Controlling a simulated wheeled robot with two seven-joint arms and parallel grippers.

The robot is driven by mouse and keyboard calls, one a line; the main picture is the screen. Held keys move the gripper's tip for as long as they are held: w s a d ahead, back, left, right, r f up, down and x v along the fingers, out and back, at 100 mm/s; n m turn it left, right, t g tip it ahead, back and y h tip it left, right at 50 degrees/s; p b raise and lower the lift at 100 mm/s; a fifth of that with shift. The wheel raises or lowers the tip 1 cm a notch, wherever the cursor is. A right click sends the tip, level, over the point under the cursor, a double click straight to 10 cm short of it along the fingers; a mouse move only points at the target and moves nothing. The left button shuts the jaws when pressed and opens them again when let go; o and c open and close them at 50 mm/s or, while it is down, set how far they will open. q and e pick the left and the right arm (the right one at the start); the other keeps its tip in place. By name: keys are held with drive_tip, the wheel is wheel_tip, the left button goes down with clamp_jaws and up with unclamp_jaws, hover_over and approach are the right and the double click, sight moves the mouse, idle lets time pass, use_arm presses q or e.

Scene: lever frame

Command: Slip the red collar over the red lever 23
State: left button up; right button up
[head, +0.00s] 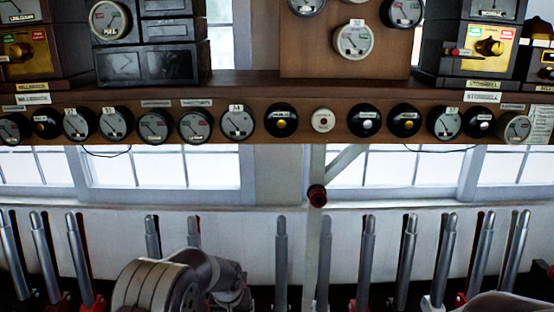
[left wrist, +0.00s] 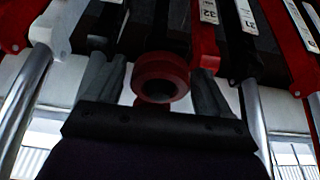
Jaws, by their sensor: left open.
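A red collar (left wrist: 160,77), a ring with an open hole, shows in the left wrist view between the fingers of my left gripper (left wrist: 150,85). The fingers are spread, with a gap on each side of the ring. A dark red round thing (head: 317,196) shows in the head view in front of a pale post; I cannot tell whether it is the same collar. In the head view my left arm is at the bottom left and its fingers are hidden. Red-based levers show in the left wrist view, one with a number plate (left wrist: 208,12); I cannot surely read lever 23. My right gripper is out of view.
A row of silver lever handles (head: 367,250) stands along the bottom of the head view, closely spaced. A wooden shelf (head: 290,92) with gauges and knobs runs above them. A white lever base (left wrist: 60,25) is close to my left gripper.

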use_arm(q)
drive_tip(key=shift+c, duration=0.3)
drive_tip(key=c, duration=0.8)
drive_tip(key=shift+o, duration=0.2)
drive_tip(key=shift+r, duration=0.1)
wheel_tip(320, 180, up, 8)
drive_tip(key=p, duration=0.6)
drive_tip(key=shift+r, duration=0.2)
drive_tip(key=shift+f, duration=0.1)
